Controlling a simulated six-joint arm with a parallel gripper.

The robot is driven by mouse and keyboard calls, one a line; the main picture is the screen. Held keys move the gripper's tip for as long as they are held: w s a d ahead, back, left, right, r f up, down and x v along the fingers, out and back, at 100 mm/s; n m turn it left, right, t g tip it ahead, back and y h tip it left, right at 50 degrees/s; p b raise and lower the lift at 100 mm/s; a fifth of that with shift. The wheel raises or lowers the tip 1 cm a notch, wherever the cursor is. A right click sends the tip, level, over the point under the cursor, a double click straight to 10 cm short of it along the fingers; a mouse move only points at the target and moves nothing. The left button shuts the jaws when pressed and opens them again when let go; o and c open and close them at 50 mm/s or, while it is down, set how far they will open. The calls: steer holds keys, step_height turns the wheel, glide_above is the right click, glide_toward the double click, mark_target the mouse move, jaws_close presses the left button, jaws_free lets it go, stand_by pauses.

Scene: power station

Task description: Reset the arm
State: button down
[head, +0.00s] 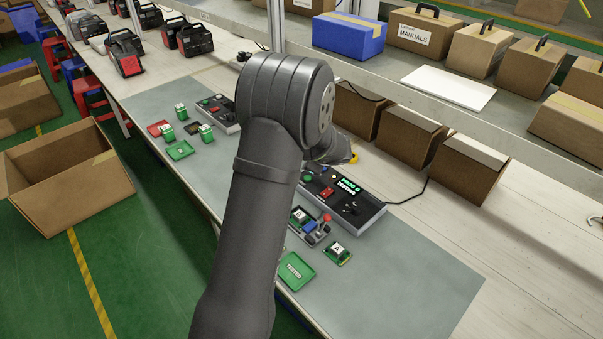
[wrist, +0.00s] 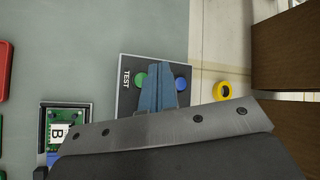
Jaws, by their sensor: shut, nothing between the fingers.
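My arm rises through the middle of the head view, and its own links hide the gripper there. In the wrist view my gripper (wrist: 157,70) is shut and empty. Its blue-grey fingers are over a dark TEST box (wrist: 128,98) with a green button (wrist: 140,80) and a blue button (wrist: 181,83), one on each side of the fingers. I cannot tell whether the fingertips touch the box. A green circuit board marked B (wrist: 58,130) sits in a dark holder at the left of the wrist view.
A console with a lit display (head: 348,186) stands right of my arm. A board marked A (head: 338,252) and a green TESTED tray (head: 297,271) lie in front. Cardboard boxes (head: 468,165) stand under a shelf (head: 500,107). The mat's front right (head: 420,285) is clear.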

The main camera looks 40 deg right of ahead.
steer(key=shift+f, duration=1.2)
step_height(320, 180, up, 6)
steer(key=shift+r, duration=0.15)
